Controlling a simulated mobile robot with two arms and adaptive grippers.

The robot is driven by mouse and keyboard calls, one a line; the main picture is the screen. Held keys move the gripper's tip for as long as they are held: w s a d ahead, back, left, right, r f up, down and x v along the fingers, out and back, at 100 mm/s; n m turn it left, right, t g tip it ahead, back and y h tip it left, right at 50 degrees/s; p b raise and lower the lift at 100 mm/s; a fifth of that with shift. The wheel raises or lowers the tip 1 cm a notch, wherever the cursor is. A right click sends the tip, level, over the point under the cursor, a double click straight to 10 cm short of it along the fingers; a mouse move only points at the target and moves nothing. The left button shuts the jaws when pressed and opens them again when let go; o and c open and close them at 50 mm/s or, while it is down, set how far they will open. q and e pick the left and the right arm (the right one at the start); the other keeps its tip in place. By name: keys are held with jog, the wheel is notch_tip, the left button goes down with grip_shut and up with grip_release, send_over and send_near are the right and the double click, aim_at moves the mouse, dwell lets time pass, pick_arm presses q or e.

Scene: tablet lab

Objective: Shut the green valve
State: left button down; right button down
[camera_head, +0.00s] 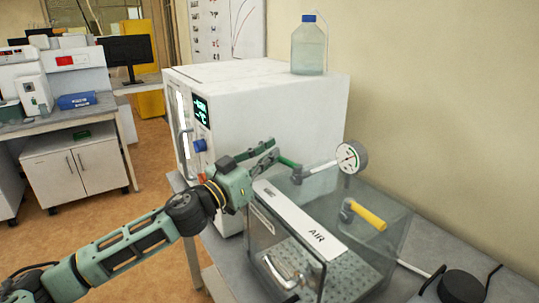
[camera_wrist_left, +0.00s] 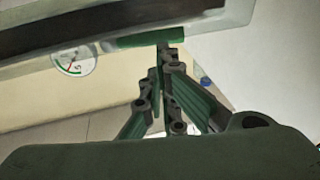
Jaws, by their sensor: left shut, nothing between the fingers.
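The green valve handle (camera_head: 289,163) is on the top of the clear chamber, next to a white pipe leading to the round gauge. My left gripper (camera_head: 270,148) is shut and empty, just left of the handle in the head view. In the left wrist view, the closed fingertips (camera_wrist_left: 164,48) are right at the green valve handle (camera_wrist_left: 135,42), overlapping its edge; I cannot tell whether they touch. The gauge (camera_wrist_left: 74,57) shows at the left there. My right gripper is not in view.
The clear chamber (camera_head: 393,240) has an AIR label and a second, yellow valve handle (camera_head: 369,216). The gauge (camera_head: 350,157) stands up behind it. A white oven (camera_head: 270,110) with a bottle (camera_head: 309,48) on top is close behind my gripper. A black round device (camera_head: 461,287) sits right.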

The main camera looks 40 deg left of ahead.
pick_arm(q)
jog(key=shift+w+a+p, duration=0.15)
jog(key=shift+w+p, duration=0.35)
jog(key=shift+w, duration=0.2)
jog(key=shift+w+f, duration=0.1)
jog(key=shift+w, duration=0.05)
jog(key=shift+w+f, duration=0.1)
jog(key=shift+f, duration=0.15)
jog(key=shift+p, duration=0.3)
